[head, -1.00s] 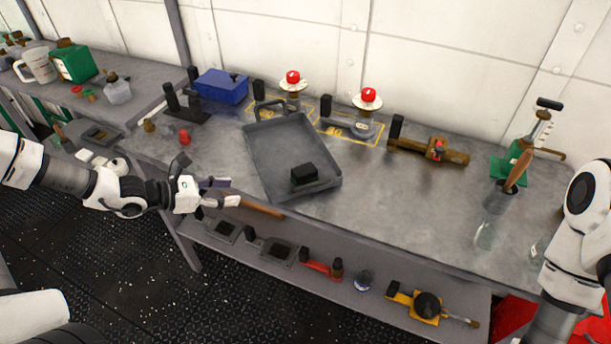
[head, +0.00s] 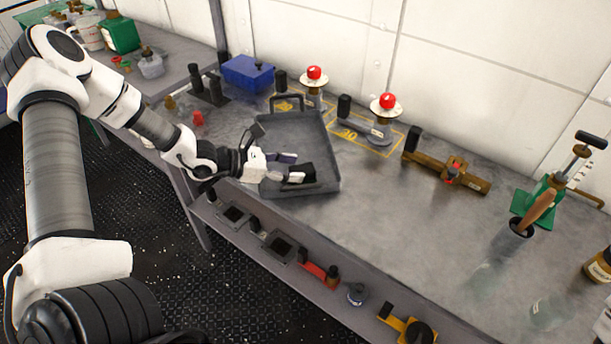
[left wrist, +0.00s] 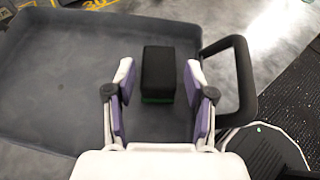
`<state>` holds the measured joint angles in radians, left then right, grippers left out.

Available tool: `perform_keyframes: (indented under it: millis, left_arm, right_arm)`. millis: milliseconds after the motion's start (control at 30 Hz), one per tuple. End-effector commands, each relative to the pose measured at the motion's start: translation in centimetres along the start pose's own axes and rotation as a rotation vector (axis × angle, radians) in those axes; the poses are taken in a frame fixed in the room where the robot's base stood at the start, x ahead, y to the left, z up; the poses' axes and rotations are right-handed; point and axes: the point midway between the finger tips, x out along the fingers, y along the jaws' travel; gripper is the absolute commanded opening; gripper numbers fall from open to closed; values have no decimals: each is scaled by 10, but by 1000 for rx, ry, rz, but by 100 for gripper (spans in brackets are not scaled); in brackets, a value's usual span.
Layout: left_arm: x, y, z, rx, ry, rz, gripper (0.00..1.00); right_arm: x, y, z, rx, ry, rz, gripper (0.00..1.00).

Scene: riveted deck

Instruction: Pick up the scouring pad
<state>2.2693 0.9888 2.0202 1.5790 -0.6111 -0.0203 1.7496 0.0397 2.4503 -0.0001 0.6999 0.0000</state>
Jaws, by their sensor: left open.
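The scouring pad, a small black block (head: 308,173), lies in the grey tray (head: 288,132) near its front end. In the left wrist view the pad (left wrist: 158,70) shows a black top and a thin green layer underneath. My left gripper (head: 291,167) is open and low over the tray's front end. In the left wrist view its fingertips (left wrist: 161,84) stand one on each side of the pad, with a gap on both sides. In the head view the fingers partly hide the pad. My right gripper is out of view.
The tray has a loop handle (left wrist: 245,75) at its near end. Red-knobbed fixtures (head: 386,104) and a blue box (head: 247,72) stand behind it. A brown clamp-like tool (head: 448,172) lies to the right. The bench between the tray and the green stand (head: 535,200) is mostly clear.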

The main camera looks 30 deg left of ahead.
Motion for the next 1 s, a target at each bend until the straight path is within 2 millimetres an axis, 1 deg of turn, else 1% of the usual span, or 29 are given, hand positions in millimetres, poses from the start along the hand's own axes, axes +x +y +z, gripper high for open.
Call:
perform_keyframes:
  millis: [200, 300, 400, 567, 667, 700, 733, 1000]
  left_arm:
    - [31, 1, -2, 4, 7, -5, 54]
    - [44, 1, -2, 3, 4, -3, 54]
    - [48, 1, -1, 1, 0, -2, 54]
    - [48, 2, -1, 0, -1, 0, 54]
    - [48, 2, -1, 0, 0, 0, 22]
    - [48, 2, -1, 0, 0, 0, 8]
    - [48, 2, -1, 0, 0, 0, 6]
    - [48, 2, -1, 0, 0, 0, 6]
  right_arm:
    - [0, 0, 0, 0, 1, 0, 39]
    - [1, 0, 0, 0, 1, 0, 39]
    - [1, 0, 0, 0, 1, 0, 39]
    - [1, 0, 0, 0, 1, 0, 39]
    - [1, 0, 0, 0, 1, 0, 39]
    - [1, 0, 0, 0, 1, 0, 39]
    - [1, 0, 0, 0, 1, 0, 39]
    - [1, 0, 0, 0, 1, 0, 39]
